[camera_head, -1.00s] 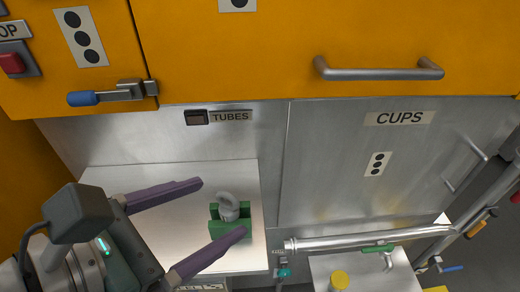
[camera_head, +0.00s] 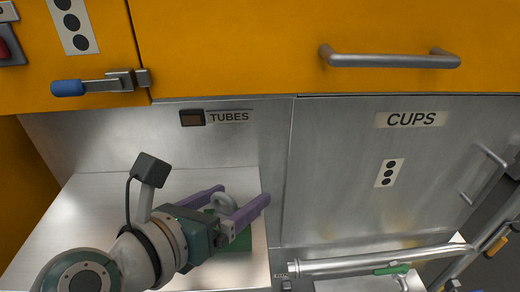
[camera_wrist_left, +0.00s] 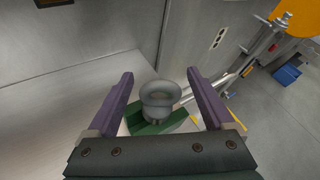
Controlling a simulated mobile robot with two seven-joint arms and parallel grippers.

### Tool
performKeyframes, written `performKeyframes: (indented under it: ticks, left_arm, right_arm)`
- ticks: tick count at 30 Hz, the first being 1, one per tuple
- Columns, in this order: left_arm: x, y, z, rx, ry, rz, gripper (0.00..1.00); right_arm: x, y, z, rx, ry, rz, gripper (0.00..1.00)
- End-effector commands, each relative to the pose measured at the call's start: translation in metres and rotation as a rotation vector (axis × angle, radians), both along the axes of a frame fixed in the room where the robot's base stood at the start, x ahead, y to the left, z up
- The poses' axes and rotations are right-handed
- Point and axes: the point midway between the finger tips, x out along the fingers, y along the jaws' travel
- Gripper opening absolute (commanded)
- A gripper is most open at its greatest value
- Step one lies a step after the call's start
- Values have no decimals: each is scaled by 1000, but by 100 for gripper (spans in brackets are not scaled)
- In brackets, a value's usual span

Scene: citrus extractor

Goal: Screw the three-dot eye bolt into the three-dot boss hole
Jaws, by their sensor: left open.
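A grey metal eye bolt (camera_head: 223,203) stands ring-up in a green holder (camera_head: 238,243) on the steel shelf. The left wrist view shows its ring (camera_wrist_left: 160,96) and the green holder (camera_wrist_left: 178,121) below it. My left gripper (camera_head: 244,194) is open, with one purple finger on each side of the eye bolt. In the left wrist view the bolt appears between the open fingers (camera_wrist_left: 160,73), with gaps on both sides. Any dots on the bolt cannot be made out, and I cannot identify a boss hole. My right gripper is not in view.
Three-dot labels are on the steel CUPS panel (camera_head: 389,173) and the orange panel (camera_head: 72,26). A blue-tipped latch (camera_head: 98,85) and a grey handle (camera_head: 390,59) project above. The shelf (camera_head: 85,215) is bare at left. A metal pipe (camera_head: 350,262) runs along the lower right.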

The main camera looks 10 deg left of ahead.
Motion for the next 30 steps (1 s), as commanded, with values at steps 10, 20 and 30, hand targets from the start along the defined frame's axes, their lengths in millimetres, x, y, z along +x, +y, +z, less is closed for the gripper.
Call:
performKeyframes:
  ticks: [10,20,30]
  left_arm:
    - [9,-4,-4,1,1,-1,86]
    - [9,-3,-4,1,1,-1,49]
    - [9,-3,-4,1,1,-1,11]
  right_arm:
    - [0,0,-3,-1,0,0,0]
    - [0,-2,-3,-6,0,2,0]
    - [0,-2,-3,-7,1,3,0]
